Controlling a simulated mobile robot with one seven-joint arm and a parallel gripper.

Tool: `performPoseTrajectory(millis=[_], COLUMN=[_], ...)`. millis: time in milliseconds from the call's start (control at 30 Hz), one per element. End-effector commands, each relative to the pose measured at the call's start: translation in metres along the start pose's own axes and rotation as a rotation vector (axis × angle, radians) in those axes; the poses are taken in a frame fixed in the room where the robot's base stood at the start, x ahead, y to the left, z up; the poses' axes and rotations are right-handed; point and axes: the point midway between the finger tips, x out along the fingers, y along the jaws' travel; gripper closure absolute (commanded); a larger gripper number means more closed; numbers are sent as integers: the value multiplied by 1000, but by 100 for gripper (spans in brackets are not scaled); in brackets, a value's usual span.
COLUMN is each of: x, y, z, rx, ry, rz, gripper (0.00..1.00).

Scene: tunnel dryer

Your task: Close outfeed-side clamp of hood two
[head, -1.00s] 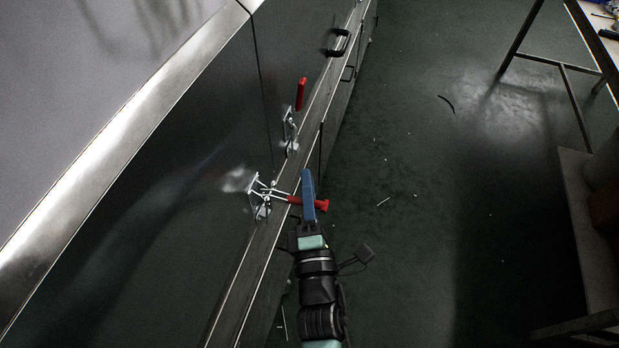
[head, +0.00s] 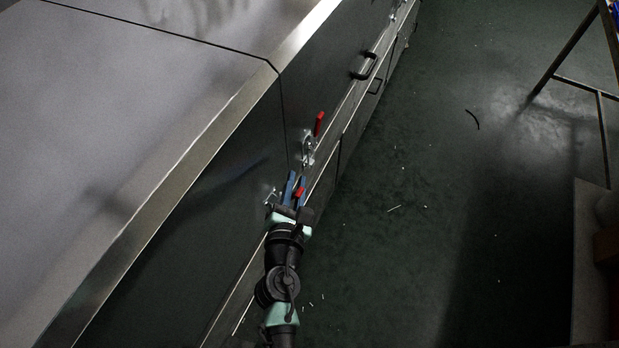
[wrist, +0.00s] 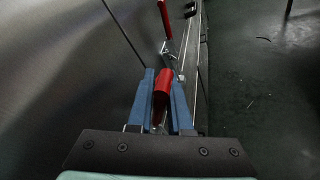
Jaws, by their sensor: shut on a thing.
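My gripper (head: 294,184) has blue fingers shut on the red handle (head: 300,192) of the nearer toggle clamp. In the wrist view the red handle (wrist: 161,88) lies between the two blue fingers (wrist: 160,100), pointing up along the panel. The metal part of this clamp (head: 271,196) shows beside my gripper, close to the dark side panel; the rest is mostly hidden by the gripper. I cannot tell whether its latch is seated. A second clamp with a red handle (head: 318,123) stands a little farther along the panel, its handle upright; it also shows in the wrist view (wrist: 165,18).
The dryer's side panel (head: 215,205) and metal top edge (head: 190,165) run along the left. A black pull handle (head: 367,66) sticks out farther along. Dark green floor (head: 440,170) is open on the right, with small debris. A metal-legged table (head: 604,130) stands at the far right.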

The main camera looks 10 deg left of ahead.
Motion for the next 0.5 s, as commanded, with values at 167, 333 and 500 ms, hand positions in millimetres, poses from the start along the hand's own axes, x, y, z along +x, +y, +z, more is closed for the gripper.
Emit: performPoseTrajectory(millis=[167,333,500], x=[2,4,4], y=[13,17,19], z=[5,2,-1], rx=[-106,-175,-210], ry=[21,35,44], rz=[-38,-64,-78], gripper=[100,100,100])
